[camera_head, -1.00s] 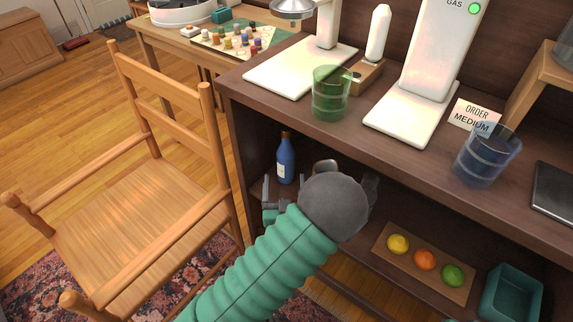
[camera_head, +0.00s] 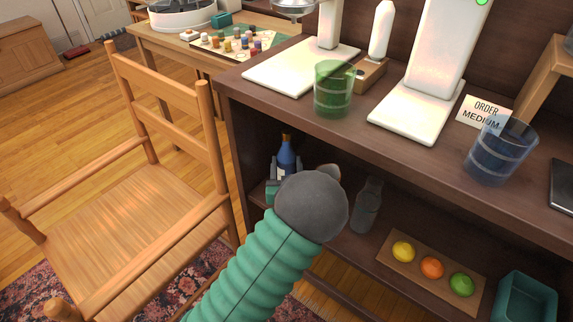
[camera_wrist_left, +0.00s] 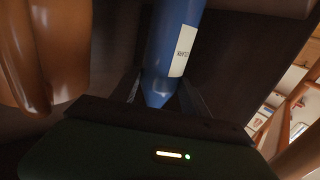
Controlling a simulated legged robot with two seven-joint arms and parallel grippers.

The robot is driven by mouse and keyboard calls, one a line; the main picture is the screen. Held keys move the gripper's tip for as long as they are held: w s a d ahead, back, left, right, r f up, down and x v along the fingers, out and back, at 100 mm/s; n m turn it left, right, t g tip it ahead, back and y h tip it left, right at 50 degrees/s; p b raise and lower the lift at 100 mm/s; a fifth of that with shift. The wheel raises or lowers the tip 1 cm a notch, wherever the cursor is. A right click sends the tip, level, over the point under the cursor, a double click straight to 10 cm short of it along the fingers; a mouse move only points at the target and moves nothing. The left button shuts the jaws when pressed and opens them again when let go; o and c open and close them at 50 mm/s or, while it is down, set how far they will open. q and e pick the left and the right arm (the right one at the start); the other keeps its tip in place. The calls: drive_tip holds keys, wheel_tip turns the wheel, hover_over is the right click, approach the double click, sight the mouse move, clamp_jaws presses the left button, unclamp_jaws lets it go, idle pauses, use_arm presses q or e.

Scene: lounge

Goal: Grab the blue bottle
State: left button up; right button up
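The blue bottle (camera_head: 287,158), with a gold cap, stands upright on the shelf under the dark counter, near its left end. My left gripper (camera_head: 286,172) is at the bottle, with a finger on each side of it. My wrist hides the bottle's lower part in the head view. In the left wrist view the blue bottle (camera_wrist_left: 174,45), with a white label, lies between the two fingers of the left gripper (camera_wrist_left: 160,88). The fingers look open, with narrow dark gaps beside the bottle. My right gripper is not in view.
A grey clear bottle (camera_head: 367,204) stands on the shelf to the right of my wrist. A fruit board (camera_head: 416,267) and a teal bin (camera_head: 525,300) are farther right. The counter (camera_head: 405,150) is overhead. A wooden chair (camera_head: 150,215) stands at left. Glossy brown objects (camera_wrist_left: 55,45) are close in the left wrist view.

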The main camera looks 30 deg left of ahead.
use_arm(q)
clamp_jaws()
drive_tip(key=shift+r, duration=0.15)
